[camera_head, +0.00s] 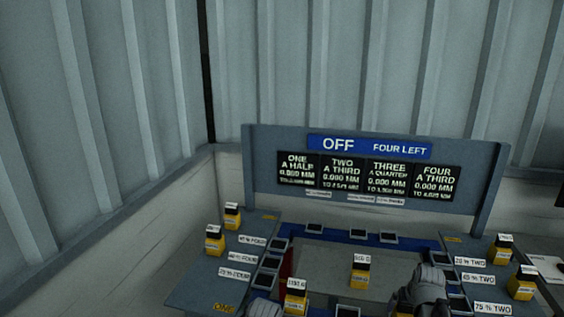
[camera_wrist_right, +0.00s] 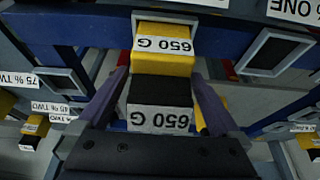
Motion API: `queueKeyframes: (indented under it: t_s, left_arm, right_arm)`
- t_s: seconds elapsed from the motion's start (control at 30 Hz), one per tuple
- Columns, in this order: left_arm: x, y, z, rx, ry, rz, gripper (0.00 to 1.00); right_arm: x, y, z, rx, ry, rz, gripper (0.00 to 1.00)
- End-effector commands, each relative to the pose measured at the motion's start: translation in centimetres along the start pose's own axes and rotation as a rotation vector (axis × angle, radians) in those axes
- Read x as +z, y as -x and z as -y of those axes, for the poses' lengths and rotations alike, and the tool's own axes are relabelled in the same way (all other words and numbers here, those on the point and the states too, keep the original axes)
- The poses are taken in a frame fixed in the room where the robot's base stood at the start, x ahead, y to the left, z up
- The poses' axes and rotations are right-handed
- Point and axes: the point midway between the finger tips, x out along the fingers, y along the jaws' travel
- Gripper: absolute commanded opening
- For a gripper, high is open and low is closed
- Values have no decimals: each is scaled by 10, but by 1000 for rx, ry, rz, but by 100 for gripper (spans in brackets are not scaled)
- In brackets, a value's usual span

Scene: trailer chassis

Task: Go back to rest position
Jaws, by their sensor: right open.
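My right gripper (camera_head: 424,286) is at the lower right of the head view, over the blue frame's right side. In the right wrist view its two dark fingers (camera_wrist_right: 162,82) are spread apart. A yellow and black block with 650 G labels (camera_wrist_right: 163,62) shows between and beyond them. I cannot tell whether the fingers touch it. A grey rounded part at the bottom edge of the head view looks like my left gripper (camera_head: 264,308); its fingers are hidden.
A sign board marked OFF and FOUR LEFT (camera_head: 370,147) stands behind the blue frame (camera_head: 345,237). Yellow and black blocks stand on the left side table (camera_head: 205,287) and the right side table (camera_head: 468,246). Another block (camera_head: 360,272) stands mid-frame. Corrugated walls (camera_head: 100,110) close the back and left.

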Motion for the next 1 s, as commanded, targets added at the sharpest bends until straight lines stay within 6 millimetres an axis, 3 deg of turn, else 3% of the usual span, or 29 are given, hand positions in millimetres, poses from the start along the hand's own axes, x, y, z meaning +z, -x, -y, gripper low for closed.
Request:
queueKeyframes:
  t_s: [0.07, 0.13, 0.63, 1.0]
  left_arm:
    - [-1, -12, -1, 0, 0, 0, 100]
    - [0, 5, 0, 0, 0, 0, 100]
    - [4, 59, 6, 0, 0, 0, 100]
    - [4, 65, 6, 0, 0, 0, 100]
  right_arm:
    - [1, -12, 0, 0, 0, 0, 100]
    - [-5, 4, 0, 0, 0, 0, 100]
    - [-26, 54, 0, 0, 0, 0, 100]
    - [-28, 59, 0, 0, 0, 0, 100]
